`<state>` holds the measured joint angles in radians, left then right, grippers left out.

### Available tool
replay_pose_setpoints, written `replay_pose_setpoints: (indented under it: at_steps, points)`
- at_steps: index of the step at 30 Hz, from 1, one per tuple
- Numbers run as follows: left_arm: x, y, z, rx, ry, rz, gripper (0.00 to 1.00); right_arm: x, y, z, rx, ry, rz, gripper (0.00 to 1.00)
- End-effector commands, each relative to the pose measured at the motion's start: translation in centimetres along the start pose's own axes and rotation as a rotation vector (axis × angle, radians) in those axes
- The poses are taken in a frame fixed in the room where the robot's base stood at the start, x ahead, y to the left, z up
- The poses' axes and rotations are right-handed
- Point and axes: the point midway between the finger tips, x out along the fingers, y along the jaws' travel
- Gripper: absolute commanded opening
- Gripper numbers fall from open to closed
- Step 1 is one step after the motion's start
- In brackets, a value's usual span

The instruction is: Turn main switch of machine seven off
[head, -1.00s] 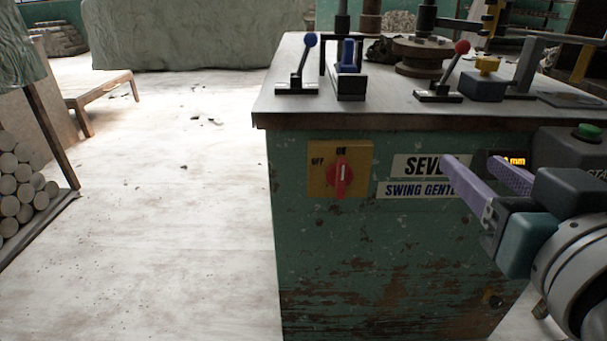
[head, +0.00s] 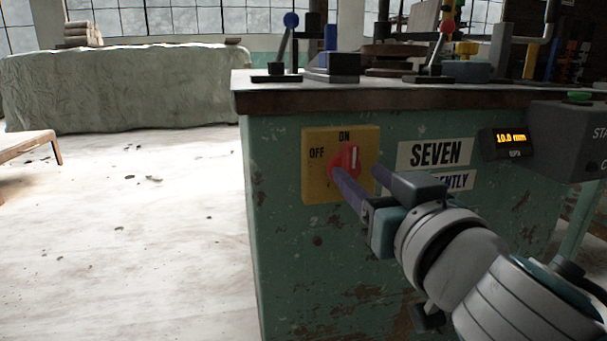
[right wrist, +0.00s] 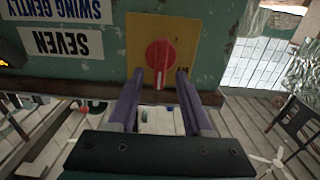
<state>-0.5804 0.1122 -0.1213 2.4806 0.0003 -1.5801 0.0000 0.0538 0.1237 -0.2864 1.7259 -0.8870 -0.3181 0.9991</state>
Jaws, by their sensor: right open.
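The main switch is a red knob (head: 347,157) on a yellow plate (head: 315,183) on the machine's green side. Its white mark points up at ON; OFF is printed to the left. A label reading SEVEN (head: 436,153) is to its right. My right gripper (head: 358,172), with purple fingers, is open in front of the knob. In the right wrist view, upside down, the knob (right wrist: 159,56) lies centred just beyond and between the fingertips (right wrist: 160,74); I cannot tell whether they touch it. My left gripper is not in view.
The machine's top (head: 330,97) overhangs above the switch and carries levers, including a blue-knobbed one (head: 291,21). A dark box with a green button (head: 580,97) juts out at the right, beside an orange display (head: 511,138). The floor at left is mostly clear.

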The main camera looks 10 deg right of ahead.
Motion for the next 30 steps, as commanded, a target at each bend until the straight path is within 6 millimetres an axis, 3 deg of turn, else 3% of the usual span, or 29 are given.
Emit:
replay_pose_setpoints:
  at_steps: [6,17,30]
  points:
    - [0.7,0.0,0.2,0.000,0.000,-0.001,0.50,2.5,0.0,0.1,-0.001,0.001,0.000,0.50]
    - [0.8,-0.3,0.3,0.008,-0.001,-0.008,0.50,3.1,0.0,0.0,0.001,-0.001,0.001,0.50]
    - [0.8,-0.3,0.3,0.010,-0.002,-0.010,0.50,3.1,0.0,0.0,0.001,-0.001,0.001,0.03]
